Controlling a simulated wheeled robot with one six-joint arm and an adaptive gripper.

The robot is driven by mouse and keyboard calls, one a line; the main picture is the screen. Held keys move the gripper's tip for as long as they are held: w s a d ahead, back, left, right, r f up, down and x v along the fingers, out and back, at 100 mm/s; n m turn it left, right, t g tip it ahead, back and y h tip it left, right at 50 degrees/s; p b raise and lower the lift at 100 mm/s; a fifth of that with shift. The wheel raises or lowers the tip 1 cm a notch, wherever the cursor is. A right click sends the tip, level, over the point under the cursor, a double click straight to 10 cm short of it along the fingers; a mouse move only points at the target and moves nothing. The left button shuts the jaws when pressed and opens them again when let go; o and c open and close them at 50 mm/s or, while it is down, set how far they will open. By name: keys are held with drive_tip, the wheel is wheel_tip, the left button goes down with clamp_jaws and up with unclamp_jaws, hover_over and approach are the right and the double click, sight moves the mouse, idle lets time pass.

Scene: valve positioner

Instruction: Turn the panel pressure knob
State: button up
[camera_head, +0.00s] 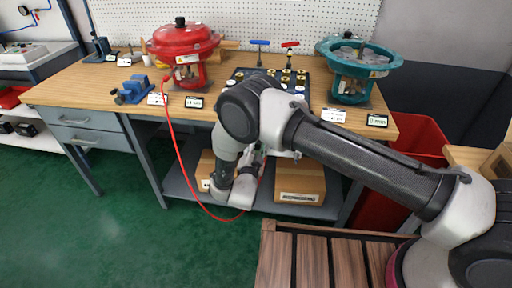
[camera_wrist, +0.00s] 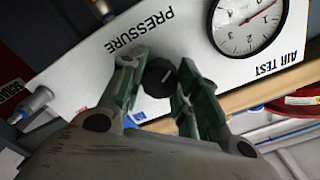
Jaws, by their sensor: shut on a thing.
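The black pressure knob (camera_wrist: 160,77) stands out from a white panel (camera_wrist: 90,62) lettered PRESSURE and AIR TEST, upside down in the wrist view. My gripper (camera_wrist: 159,70) has its two green-grey fingers on either side of the knob, shut on it. A round white gauge (camera_wrist: 247,22) with a black rim sits on the panel to the upper right of the knob; its top is cut off. In the head view my arm hides the knob and my fingertips.
The wooden workbench (camera_head: 85,88) carries a red actuator (camera_head: 185,42), a teal actuator (camera_head: 358,68) and a blue vise (camera_head: 133,88). A red hose (camera_head: 178,150) hangs in a loop beside my wrist. Cardboard boxes (camera_head: 300,183) stand on the lower shelf. Green floor is clear at left.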

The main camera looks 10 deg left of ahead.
drive_tip(key=m, duration=0.4)
drive_tip(key=shift+m, duration=0.3)
drive_tip(key=m, duration=0.4)
drive_tip(key=shift+m, duration=0.3)
drive_tip(key=m, duration=0.4)
drive_tip(key=shift+f+m, duration=0.1)
drive_tip(key=shift+m, duration=0.2)
drive_tip(key=shift+d+m, duration=0.1)
drive_tip(key=shift+m, duration=1.9)
drive_tip(key=o, duration=1)
